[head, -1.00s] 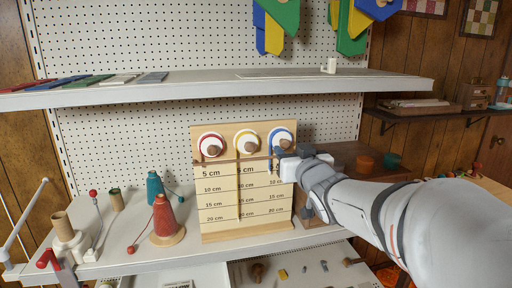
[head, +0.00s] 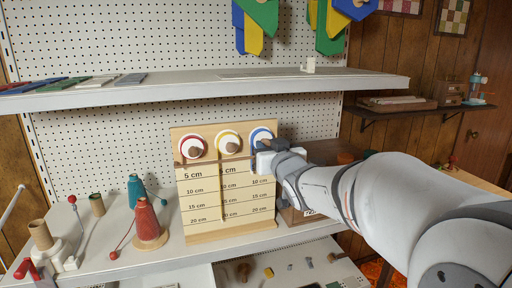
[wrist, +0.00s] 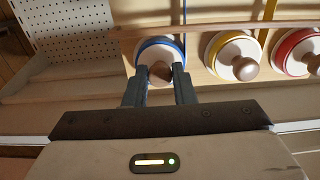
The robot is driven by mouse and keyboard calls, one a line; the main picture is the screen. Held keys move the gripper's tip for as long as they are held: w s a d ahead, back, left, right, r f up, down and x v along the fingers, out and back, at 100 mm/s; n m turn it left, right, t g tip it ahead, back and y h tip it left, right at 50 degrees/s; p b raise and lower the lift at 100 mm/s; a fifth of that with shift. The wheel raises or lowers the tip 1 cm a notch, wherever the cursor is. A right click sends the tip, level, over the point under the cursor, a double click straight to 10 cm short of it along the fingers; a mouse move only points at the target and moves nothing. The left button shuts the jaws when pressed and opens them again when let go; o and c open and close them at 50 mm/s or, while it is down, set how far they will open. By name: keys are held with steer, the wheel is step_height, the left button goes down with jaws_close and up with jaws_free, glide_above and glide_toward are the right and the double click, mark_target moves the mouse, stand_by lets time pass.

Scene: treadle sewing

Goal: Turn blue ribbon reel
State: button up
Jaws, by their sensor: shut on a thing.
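The blue ribbon reel (head: 262,132) is the rightmost of three reels on the upright wooden measuring board (head: 232,234). It has a white face, a blue rim and a brown wooden knob; in the wrist view the reel (wrist: 147,52) is at left of the three, with its knob (wrist: 160,73) between the fingers. My gripper (head: 262,147) reaches in from the right at the reel's front. In the wrist view my gripper (wrist: 160,78) is shut on the knob. My fingers partly hide the reel and any blue ribbon below it.
The yellow reel (head: 228,143) and red reel (head: 192,147) sit beside it; a yellow ribbon hangs over the centimetre marks. A shelf (head: 210,88) runs above. Red (head: 146,220) and teal (head: 136,191) cones stand left on the bench.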

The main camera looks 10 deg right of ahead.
steer(key=shift+c, duration=1.2)
jaws_close()
steer(key=shift+f+n+b, duration=0.1)
steer(key=shift+n+b, duration=0.2)
steer(key=shift+b, duration=0.25)
steer(key=n+b, duration=1.2)
steer(key=n, duration=0.7)
jaws_free()
steer(key=shift+n, duration=0.4)
jaws_close()
steer(key=o, duration=0.9)
jaws_free()
